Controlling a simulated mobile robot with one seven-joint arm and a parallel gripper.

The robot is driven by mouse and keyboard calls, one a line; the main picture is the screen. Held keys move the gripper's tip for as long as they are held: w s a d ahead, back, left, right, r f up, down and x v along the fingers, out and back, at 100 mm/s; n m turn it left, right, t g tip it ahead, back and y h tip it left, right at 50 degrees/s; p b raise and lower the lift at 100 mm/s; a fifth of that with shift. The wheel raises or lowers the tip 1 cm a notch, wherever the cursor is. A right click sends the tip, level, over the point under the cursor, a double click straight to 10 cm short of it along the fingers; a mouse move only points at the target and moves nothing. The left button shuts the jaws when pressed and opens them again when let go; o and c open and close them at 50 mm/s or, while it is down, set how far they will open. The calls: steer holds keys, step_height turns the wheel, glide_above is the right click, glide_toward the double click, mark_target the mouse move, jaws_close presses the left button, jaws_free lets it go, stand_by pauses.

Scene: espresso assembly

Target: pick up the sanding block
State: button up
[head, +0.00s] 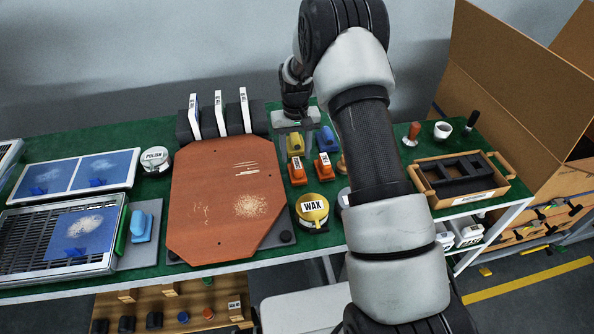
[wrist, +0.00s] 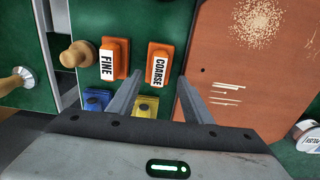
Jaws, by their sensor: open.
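Two orange sanding blocks with white labels lie side by side on the green table. The one marked COARSE (wrist: 158,68) is nearer the brown board and shows as the left orange block (head: 297,172) in the head view. The one marked FINE (wrist: 113,58) is the right orange block (head: 324,166) in the head view. My gripper (wrist: 161,80) is open and empty. In the wrist view its fingertips appear on either side of the COARSE block's near end; contact is not visible. In the head view my gripper (head: 294,126) is behind the blocks, partly hidden by my arm.
A yellow block (head: 295,144) and a blue block (head: 327,139) lie just behind the orange ones. A WAX tin (head: 312,209) stands in front. The brown board (head: 222,190) is to the left. A wooden-knobbed tool (wrist: 77,55) stands beside the FINE block.

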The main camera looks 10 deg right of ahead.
mark_target(297, 163)
steer(key=f, duration=0.4)
steer(key=shift+s+d+f, duration=0.15)
steer(key=shift+s+f, duration=0.1)
steer(key=shift+s, duration=0.05)
steer(key=shift+f, duration=0.45)
steer(key=c, duration=0.8)
steer(key=shift+o, duration=0.2)
step_height(297, 163, up, 10)
steer(key=shift+r, duration=0.1)
steer(key=o, duration=0.5)
steer(key=c, duration=0.3)
steer(key=shift+w, duration=0.1)
steer(key=shift+c, duration=0.2)
